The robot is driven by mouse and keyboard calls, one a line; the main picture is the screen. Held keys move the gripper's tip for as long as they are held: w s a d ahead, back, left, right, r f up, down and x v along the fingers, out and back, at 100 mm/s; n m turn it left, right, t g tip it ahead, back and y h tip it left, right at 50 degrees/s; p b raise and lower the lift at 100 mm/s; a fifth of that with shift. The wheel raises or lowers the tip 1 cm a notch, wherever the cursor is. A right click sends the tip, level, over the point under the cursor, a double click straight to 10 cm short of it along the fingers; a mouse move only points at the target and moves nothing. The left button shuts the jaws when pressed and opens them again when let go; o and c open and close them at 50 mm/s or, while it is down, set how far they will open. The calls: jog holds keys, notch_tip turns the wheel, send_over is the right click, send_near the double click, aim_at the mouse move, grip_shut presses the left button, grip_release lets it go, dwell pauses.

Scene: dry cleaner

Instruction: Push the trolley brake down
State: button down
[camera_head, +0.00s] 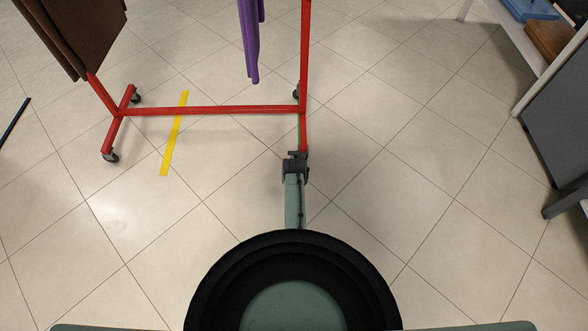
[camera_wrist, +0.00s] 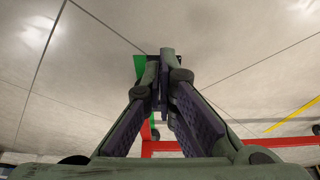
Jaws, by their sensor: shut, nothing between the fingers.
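The trolley is a red wheeled rail (camera_head: 210,110) with an upright on the right and dark casters. Its red bars also show in the wrist view (camera_wrist: 270,142). My gripper (camera_head: 296,155) is shut and empty, low at the near end of the trolley's right foot. In the wrist view its fingertips (camera_wrist: 161,60) are together, beside and partly over a green piece (camera_wrist: 139,66). This green piece may be the brake; I cannot tell whether it is up or down, or whether the fingers touch it. The near right caster is hidden behind my gripper.
Brown garments (camera_head: 85,35) and a purple garment (camera_head: 250,40) hang from the trolley. A yellow floor strip (camera_head: 174,135) crosses under its lower bar. A shelf unit with a grey panel (camera_head: 555,110) stands at the right. The tiled floor between is clear.

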jog(key=shift+s+r+p, duration=0.4)
jog(key=shift+s+p, duration=0.15)
jog(key=shift+s, duration=0.1)
jog(key=shift+s+r+p, duration=0.35)
jog(key=shift+s+p, duration=0.15)
jog(key=shift+s, duration=0.1)
